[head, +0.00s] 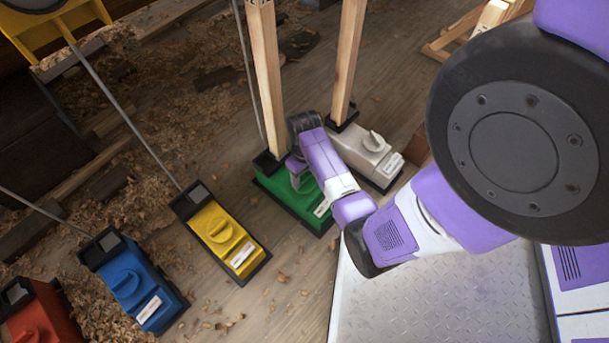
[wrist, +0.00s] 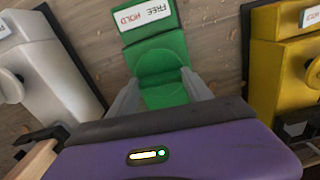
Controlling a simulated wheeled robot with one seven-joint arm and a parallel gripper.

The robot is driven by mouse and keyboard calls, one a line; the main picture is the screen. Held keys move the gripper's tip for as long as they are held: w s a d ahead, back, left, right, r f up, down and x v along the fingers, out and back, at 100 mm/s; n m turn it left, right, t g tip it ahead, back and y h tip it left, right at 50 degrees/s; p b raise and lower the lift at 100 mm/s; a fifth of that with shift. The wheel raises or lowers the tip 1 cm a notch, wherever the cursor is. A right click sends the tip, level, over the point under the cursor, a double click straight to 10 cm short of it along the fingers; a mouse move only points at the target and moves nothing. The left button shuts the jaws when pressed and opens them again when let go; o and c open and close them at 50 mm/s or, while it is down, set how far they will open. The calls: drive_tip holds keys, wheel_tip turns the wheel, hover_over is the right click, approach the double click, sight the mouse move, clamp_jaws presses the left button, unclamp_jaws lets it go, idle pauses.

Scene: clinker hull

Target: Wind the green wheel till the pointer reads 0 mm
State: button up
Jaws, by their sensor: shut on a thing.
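The green unit (head: 317,217) stands on the plank floor at the foot of a timber post, with a white label at its near end. In the wrist view its label (wrist: 149,14) reads FREE and HOLD. My gripper (wrist: 163,92) reaches down over the unit, with one pale finger on each side of the green wheel (wrist: 161,68), and is shut on it. In the head view my gripper and arm cover most of the wheel. No pointer or millimetre scale can be made out in either view.
A white unit (head: 366,152) stands close to the right of the green one. Yellow (head: 221,232), blue (head: 135,285) and red (head: 40,316) units stand to the left. Two timber posts (head: 268,75) rise behind. Wood shavings litter the floor.

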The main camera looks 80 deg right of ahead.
drive_tip(key=shift+r, duration=0.15)
drive_tip(key=m+p, duration=0.2)
drive_tip(key=p, duration=0.1)
drive_tip(key=shift+r, duration=0.15)
drive_tip(key=m+p, duration=0.5)
drive_tip(key=m, duration=0.1)
drive_tip(key=shift+f+m+p, duration=0.25)
drive_tip(key=shift+m+p, duration=0.7)
drive_tip(key=shift+m, duration=0.85)
drive_tip(key=o, duration=1.4)
drive_tip(key=shift+c, duration=0.2)
